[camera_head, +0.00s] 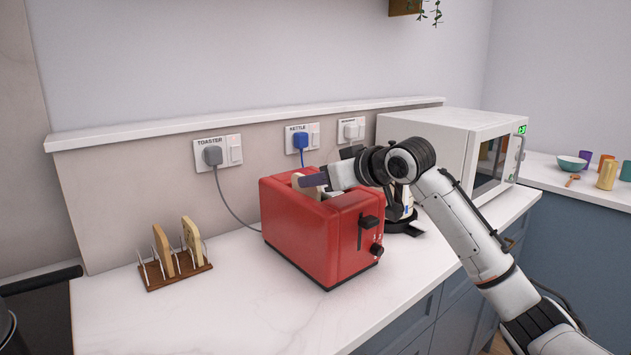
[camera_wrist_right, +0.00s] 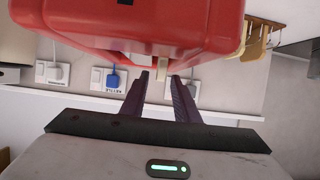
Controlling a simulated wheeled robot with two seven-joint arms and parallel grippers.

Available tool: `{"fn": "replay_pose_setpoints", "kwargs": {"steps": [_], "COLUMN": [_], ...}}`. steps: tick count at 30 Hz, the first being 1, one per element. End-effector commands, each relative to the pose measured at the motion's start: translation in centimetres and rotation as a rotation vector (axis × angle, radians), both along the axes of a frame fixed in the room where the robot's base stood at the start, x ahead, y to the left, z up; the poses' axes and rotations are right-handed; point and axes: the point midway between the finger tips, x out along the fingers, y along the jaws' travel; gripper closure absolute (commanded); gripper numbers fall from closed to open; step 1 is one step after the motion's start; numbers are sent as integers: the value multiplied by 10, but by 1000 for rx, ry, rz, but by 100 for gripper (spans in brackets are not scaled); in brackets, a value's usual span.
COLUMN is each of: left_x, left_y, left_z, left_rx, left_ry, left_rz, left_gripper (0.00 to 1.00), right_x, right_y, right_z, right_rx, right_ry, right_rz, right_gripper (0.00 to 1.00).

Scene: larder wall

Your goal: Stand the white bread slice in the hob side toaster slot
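The red toaster (camera_head: 318,232) stands on the worktop, its lever and knob on the near right end. A pale bread slice (camera_head: 299,183) stands in the hob side slot, its top showing above the rim. My right gripper (camera_head: 312,181) is at the toaster's top, a dark finger in front of the slice and hiding part of it. My left gripper is not in view.
A wooden rack (camera_head: 178,277) with a browner slice (camera_head: 163,250) and a lighter slice (camera_head: 192,242) stands left of the toaster. A microwave (camera_head: 440,140) stands behind my right arm. The toaster's cord runs to a wall socket (camera_head: 212,155). The front worktop is clear.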

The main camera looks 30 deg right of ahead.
Motion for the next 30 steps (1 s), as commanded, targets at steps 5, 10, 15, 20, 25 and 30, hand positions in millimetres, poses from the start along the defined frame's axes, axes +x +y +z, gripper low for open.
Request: {"fn": "replay_pose_setpoints", "kwargs": {"steps": [5, 10, 15, 20, 25, 30], "left_x": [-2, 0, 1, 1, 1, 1], "left_y": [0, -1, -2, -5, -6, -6], "left_z": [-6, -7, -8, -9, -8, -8], "left_rx": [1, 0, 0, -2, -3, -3], "left_ry": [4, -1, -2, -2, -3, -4], "left_rz": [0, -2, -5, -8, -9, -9], "left_gripper": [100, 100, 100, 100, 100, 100], "right_x": [-33, -67, -92, -102, -104, -103], "right_y": [-4, -6, -8, -8, -8, -8], "right_z": [12, 26, 36, 41, 42, 42], "right_rx": [-6, -5, -3, -2, -1, -1], "right_ry": [-2, 0, 0, 1, 1, 1], "right_rz": [-3, -2, -2, 0, -1, -1], "right_gripper": [72, 72, 72, 72, 72, 72]}}
